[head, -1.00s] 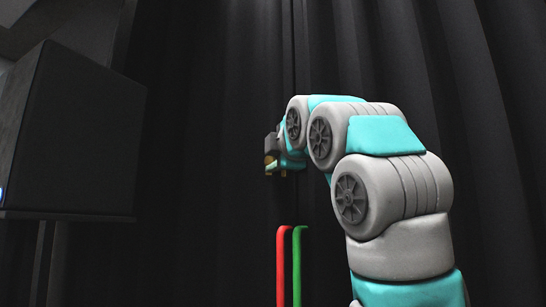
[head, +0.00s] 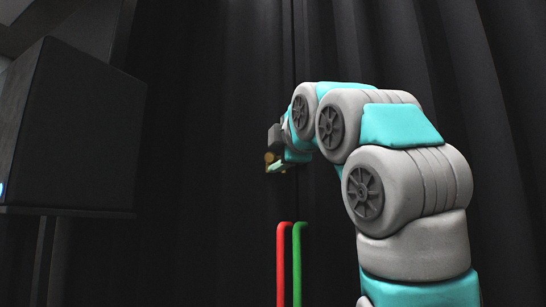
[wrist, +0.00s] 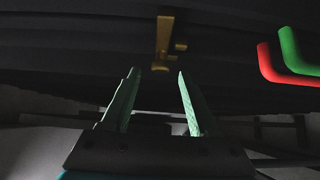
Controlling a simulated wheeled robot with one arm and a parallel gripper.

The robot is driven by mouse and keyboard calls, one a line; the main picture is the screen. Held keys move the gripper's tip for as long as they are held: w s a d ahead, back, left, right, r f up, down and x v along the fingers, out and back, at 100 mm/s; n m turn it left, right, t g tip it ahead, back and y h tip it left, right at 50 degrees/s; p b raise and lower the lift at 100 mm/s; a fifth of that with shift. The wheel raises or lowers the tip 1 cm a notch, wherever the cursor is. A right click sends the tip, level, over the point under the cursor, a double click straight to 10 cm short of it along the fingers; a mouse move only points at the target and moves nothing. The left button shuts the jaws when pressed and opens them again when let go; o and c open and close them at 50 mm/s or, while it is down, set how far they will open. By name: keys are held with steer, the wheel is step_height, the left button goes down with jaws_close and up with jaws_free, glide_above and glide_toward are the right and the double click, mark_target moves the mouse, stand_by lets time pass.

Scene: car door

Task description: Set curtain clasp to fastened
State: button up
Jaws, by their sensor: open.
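The curtain clasp looks like a brass-coloured bar with small side tabs (wrist: 164,38) against the dark curtain in the wrist view. My gripper (wrist: 158,72) is open, with its two pale green fingers spread apart. The bar's lower end shows near the gap between the fingertips; I cannot tell how far beyond them it is or whether anything touches. In the head view my gripper (head: 275,166) is small and partly hidden by my arm, in front of the curtain (head: 220,120). A small brass spot shows beside it. Whether the clasp is fastened cannot be made out.
A red bent bar (head: 282,260) and a green bent bar (head: 297,260) stand side by side below my gripper; both also show at the wrist view's right. A large black box on a stand (head: 80,130) is at the left. Dark curtain folds fill the background.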

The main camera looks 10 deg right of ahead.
steer(key=s, duration=0.2)
steer(key=s+d, duration=0.1)
steer(key=s, duration=0.2)
steer(key=shift+s+b, duration=0.25)
steer(key=shift+b, duration=0.1)
